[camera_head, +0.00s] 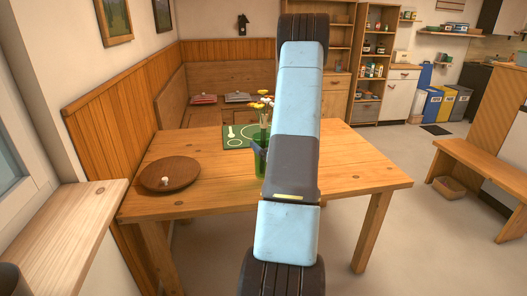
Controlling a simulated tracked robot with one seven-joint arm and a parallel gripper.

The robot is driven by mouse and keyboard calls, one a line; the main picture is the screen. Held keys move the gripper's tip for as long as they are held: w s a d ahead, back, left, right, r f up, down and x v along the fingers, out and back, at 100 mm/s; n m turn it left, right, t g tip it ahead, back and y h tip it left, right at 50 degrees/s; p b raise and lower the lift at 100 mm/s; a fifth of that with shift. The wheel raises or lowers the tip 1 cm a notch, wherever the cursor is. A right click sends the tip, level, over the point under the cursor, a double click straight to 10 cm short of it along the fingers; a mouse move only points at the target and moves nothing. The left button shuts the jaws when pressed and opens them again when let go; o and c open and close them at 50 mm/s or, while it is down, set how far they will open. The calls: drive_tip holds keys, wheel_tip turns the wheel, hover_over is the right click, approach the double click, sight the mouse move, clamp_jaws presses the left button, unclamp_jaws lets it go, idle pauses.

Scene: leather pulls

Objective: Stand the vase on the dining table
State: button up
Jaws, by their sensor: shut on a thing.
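The green vase (259,157) with flowers (262,102) shows just left of my arm, in front of the dining table (352,160) in the picture. It looks upright. My arm hides its right part, and I cannot tell whether its base touches the tabletop. My gripper is hidden behind my own arm, so its fingers and any contact with the vase do not show.
A round wooden plate (170,171) with a small pale item is on the table's left. A green patterned mat (239,136) lies behind the vase. A corner bench (130,100) borders the table. The tabletop's right side is clear.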

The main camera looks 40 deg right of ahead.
drive_tip(key=shift+w+d+f, duration=0.15)
drive_tip(key=shift+d+f, duration=0.1)
drive_tip(key=shift+f, duration=1.6)
drive_tip(key=o, duration=1.7)
drive_tip(key=shift+o, duration=0.2)
